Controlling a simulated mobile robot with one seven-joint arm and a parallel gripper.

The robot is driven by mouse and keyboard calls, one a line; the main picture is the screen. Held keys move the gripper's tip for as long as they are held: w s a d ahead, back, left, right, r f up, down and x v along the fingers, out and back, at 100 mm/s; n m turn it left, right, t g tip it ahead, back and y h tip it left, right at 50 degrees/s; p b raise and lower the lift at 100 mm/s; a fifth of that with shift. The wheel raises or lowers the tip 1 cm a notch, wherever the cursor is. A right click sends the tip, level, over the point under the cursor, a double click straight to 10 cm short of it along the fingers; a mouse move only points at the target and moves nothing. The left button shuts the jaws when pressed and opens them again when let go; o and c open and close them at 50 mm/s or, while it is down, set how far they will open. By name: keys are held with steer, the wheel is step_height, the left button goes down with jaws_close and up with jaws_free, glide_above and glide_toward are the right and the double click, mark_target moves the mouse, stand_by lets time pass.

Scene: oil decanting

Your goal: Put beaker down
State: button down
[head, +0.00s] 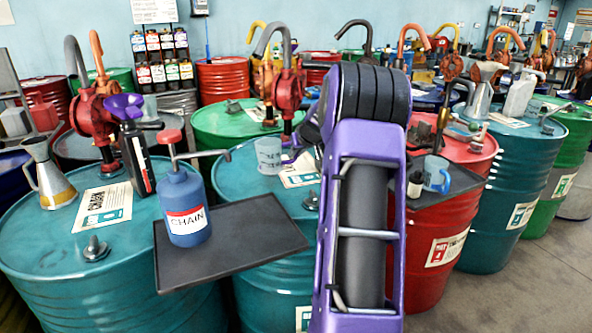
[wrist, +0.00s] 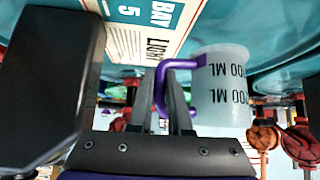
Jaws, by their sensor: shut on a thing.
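The beaker is translucent white with a purple handle and black ML marks. In the wrist view the beaker (wrist: 222,92) is to the right of my gripper (wrist: 164,98), whose fingers are shut on its handle. I cannot tell whether the beaker's base touches the drum top.
A black tray (head: 262,240) at the front holds a blue CHAIN oil can (head: 187,210). A red hand pump (head: 290,88) rises behind the beaker. A metal jug (head: 47,175) and a funnel bottle (head: 137,160) stand on the left drum. Another beaker (head: 437,174) stands at right.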

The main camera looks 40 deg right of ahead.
steer(key=shift+f+b, duration=0.35)
steer(key=shift+f, duration=1.95)
steer(key=shift+f, duration=0.1)
steer(key=c, duration=0.8)
jaws_free()
steer(key=shift+c, duration=0.2)
steer(key=shift+s+r, duration=0.2)
steer(key=shift+r, duration=0.15)
steer(key=v, duration=1.1)
steer(key=shift+s+a+r, duration=0.1)
steer(key=shift+a, duration=0.05)
